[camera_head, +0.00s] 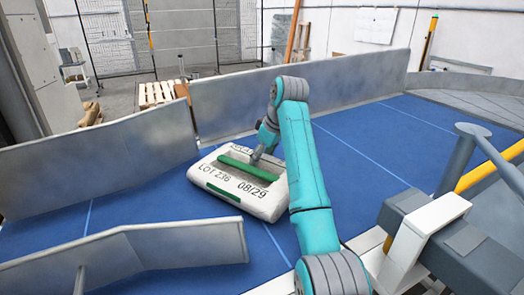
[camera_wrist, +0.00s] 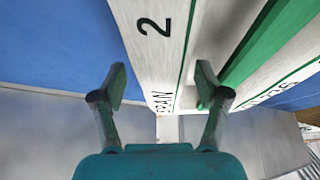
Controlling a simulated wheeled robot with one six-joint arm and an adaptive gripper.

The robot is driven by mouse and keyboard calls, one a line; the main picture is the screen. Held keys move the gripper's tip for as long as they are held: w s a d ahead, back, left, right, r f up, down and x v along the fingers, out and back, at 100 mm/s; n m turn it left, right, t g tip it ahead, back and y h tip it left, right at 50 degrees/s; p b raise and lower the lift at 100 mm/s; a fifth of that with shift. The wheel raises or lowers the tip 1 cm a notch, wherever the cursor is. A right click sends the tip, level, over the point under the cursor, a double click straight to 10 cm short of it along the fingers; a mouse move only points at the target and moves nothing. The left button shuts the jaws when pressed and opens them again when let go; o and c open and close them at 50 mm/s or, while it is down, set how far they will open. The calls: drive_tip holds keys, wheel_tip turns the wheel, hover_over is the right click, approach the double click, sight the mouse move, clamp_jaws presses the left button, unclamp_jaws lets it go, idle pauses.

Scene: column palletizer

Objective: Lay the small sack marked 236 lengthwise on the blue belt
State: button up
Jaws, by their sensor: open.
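The small sack (camera_head: 238,187) is white-grey with green bands and the print "LOT 236" and "08/29". It lies flat on the blue belt (camera_head: 160,222), between low metal side walls. My gripper (camera_head: 257,156) is at the sack's far edge in the head view, partly hidden by my arm. In the wrist view my gripper (camera_wrist: 162,86) has its two fingers spread apart. A white edge of the sack (camera_wrist: 160,65) with a "2" runs between them, and a green band lies to the right. I cannot tell whether the fingers touch the sack.
Metal guide walls (camera_head: 120,258) stand in front of the sack and behind it (camera_head: 270,92). The belt is clear to the right, toward the rollers (camera_head: 470,105). A grey post with a yellow rail (camera_head: 490,165) stands at the right. A wooden pallet (camera_head: 158,94) lies beyond the wall.

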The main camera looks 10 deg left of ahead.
drive_tip(key=c, duration=1.3)
drive_tip(key=o, duration=0.9)
drive_tip(key=c, duration=0.9)
drive_tip(key=shift+w+d+r, duration=0.1)
drive_tip(key=shift+w+d, duration=0.8)
drive_tip(key=shift+d, duration=0.55)
drive_tip(key=shift+w+d+r, duration=0.1)
drive_tip(key=shift+w+d, duration=0.75)
drive_tip(key=shift+d, duration=0.65)
drive_tip(key=shift+w+d+r, duration=0.1)
drive_tip(key=shift+w+d, duration=0.8)
drive_tip(key=shift+d, duration=0.55)
